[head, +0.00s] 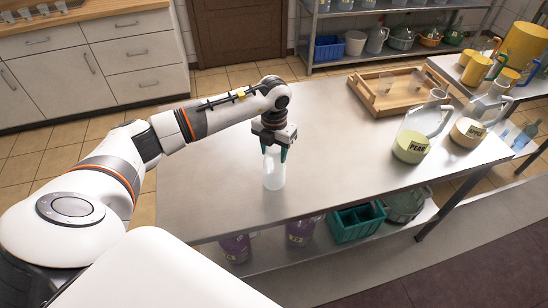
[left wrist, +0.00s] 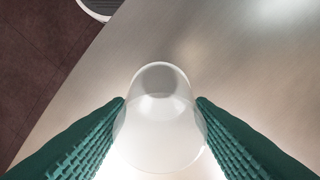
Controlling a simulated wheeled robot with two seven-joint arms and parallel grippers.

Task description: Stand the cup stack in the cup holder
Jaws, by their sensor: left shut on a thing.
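The cup stack (head: 273,170) is a tall, translucent white cylinder on or just above the steel table; I cannot tell whether its base touches. It looks upright in the head view. My left gripper (head: 273,150) points down with its green ribbed fingers shut on the upper part of the stack. In the left wrist view the stack (left wrist: 160,125) lies between the two fingers (left wrist: 160,105), and I look down on its end. I cannot make out a cup holder with certainty in either view. My right gripper is not in view.
The steel table (head: 220,185) is bare around the stack. At its back right lies a wooden tray (head: 368,98) with small clear cups. Teal crates (head: 345,228) sit on the lower shelf.

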